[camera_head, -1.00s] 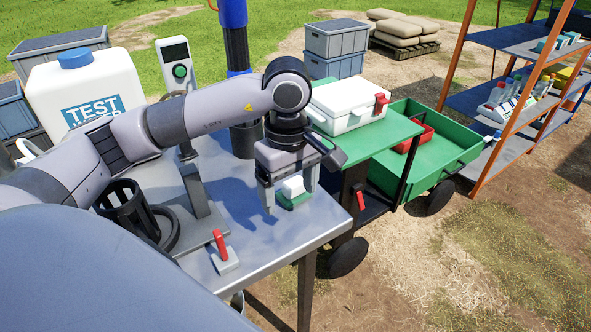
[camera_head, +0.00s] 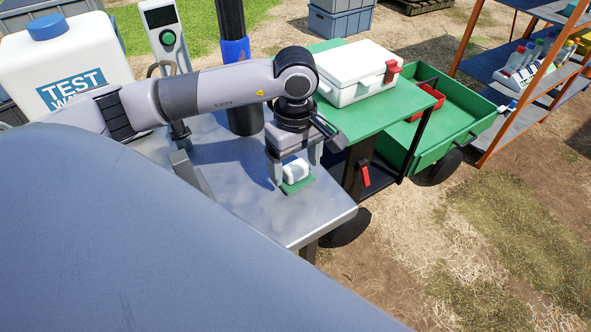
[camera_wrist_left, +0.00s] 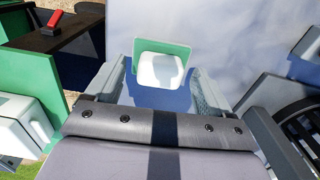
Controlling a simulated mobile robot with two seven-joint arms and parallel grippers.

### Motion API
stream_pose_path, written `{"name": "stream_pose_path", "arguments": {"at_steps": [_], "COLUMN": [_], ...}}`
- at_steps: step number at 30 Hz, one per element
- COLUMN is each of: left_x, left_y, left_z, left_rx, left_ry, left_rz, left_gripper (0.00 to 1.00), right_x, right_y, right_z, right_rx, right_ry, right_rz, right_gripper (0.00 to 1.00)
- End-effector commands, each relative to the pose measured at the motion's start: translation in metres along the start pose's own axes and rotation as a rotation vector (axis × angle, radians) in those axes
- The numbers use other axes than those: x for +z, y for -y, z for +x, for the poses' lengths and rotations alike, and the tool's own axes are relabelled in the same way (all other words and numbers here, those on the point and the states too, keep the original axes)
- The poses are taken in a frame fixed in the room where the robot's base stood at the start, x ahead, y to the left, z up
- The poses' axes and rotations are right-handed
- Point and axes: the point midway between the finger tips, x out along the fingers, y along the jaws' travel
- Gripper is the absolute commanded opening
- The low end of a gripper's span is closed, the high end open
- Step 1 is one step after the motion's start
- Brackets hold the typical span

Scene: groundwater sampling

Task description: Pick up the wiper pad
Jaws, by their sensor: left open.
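The wiper pad (camera_head: 298,186) has a green base and a white block-like grip on top. It is at the grey metal table (camera_head: 235,175), near its right end. My left gripper (camera_head: 295,166) points down over it, open, with one finger on each side of the white grip. In the left wrist view the wiper pad (camera_wrist_left: 162,70) shows between the tips of the spread fingers (camera_wrist_left: 162,88), with gaps on both sides. I cannot tell whether the fingers touch it. My right gripper is not in view.
A white jug (camera_head: 65,70) marked TEST and a grey handheld meter (camera_head: 165,35) stand at the back left. A dark post (camera_head: 243,105) stands behind my left arm. A white box (camera_head: 355,75) sits on the green surface to the right, beside a green cart (camera_head: 445,140).

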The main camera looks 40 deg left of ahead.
Motion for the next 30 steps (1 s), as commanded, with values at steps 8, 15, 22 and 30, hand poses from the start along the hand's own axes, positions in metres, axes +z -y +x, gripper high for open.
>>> {"name": "stream_pose_path", "arguments": {"at_steps": [8,15,22,30], "left_x": [0.000,0.000,0.000,0.000], "left_y": [0.000,0.000,0.000,-0.001], "left_z": [0.014,0.014,0.013,-0.001], "left_rx": [0.001,0.001,0.001,0.004], "left_ry": [0.000,0.000,0.000,0.000], "left_rz": [0.002,0.002,0.002,0.000], "left_gripper": [0.82,0.44,0.44,0.44], "right_x": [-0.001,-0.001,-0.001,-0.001], "right_y": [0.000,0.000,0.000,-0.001], "right_z": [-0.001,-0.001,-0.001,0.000], "right_rx": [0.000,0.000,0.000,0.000], "right_ry": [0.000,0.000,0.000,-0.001], "right_rz": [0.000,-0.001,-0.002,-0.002], "right_gripper": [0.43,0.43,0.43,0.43]}}
